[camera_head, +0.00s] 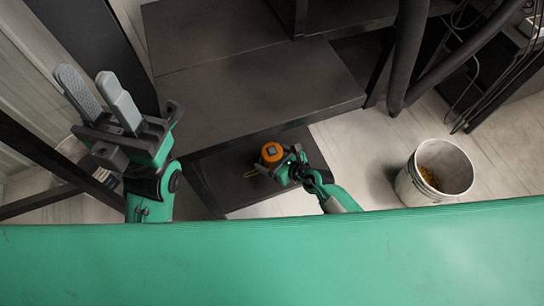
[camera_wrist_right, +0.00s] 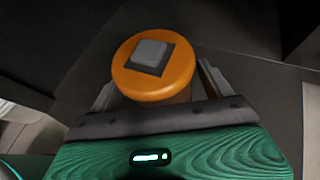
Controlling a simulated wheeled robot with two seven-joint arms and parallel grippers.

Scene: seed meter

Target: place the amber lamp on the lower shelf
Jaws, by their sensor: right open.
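The amber lamp (camera_head: 271,152) is a round orange body with a grey square on top. It appears to stand on the dark lower shelf (camera_head: 222,178), below the larger dark upper surface; its base is hidden. My right gripper (camera_head: 272,160) is at the lamp, with its jaws open. In the right wrist view the lamp (camera_wrist_right: 153,68) sits between the two fingers (camera_wrist_right: 158,88), one on each side. Whether either finger touches it cannot be told. My left gripper (camera_head: 92,88) is raised at the left, its two grey fingers apart and nothing between them.
The upper shelf (camera_head: 260,95) overhangs the back of the lower one. A white bucket (camera_head: 410,188) with yellowish contents stands on the floor at right. Dark pipes (camera_head: 405,55) and cables are at the upper right. The pale floor between shelf and bucket is clear.

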